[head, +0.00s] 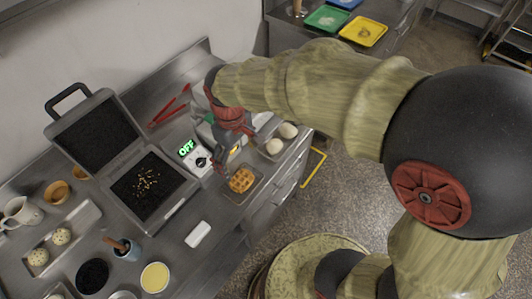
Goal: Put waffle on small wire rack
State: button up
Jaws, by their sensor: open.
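The waffle (241,180) is golden brown with a grid pattern. It lies flat on a small grey rack or tray (257,192) near the counter's right front edge. Whether that surface is wire mesh is too small to tell. My gripper (232,152), dark with red parts, is open above and behind the waffle, apart from it. Nothing shows between its fingers. My gripper and arm hide part of the counter behind.
An open waffle iron (148,185) with crumbs on its lower plate stands left, beside a control box (197,160) reading OFF. Red tongs (170,108) lie behind. A white block (198,234) lies in front.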

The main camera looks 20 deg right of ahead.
jog(key=s+d+r+m+t, duration=0.5)
jog(key=s+d+r+m, duration=0.1)
jog(key=s+d+r, duration=0.6)
notch_tip(320, 180, up, 2)
jog(key=shift+r+m+t, duration=0.15)
jog(key=shift+m+t, duration=0.15)
jog(key=shift+m, duration=0.1)
jog(key=shift+a, duration=0.1)
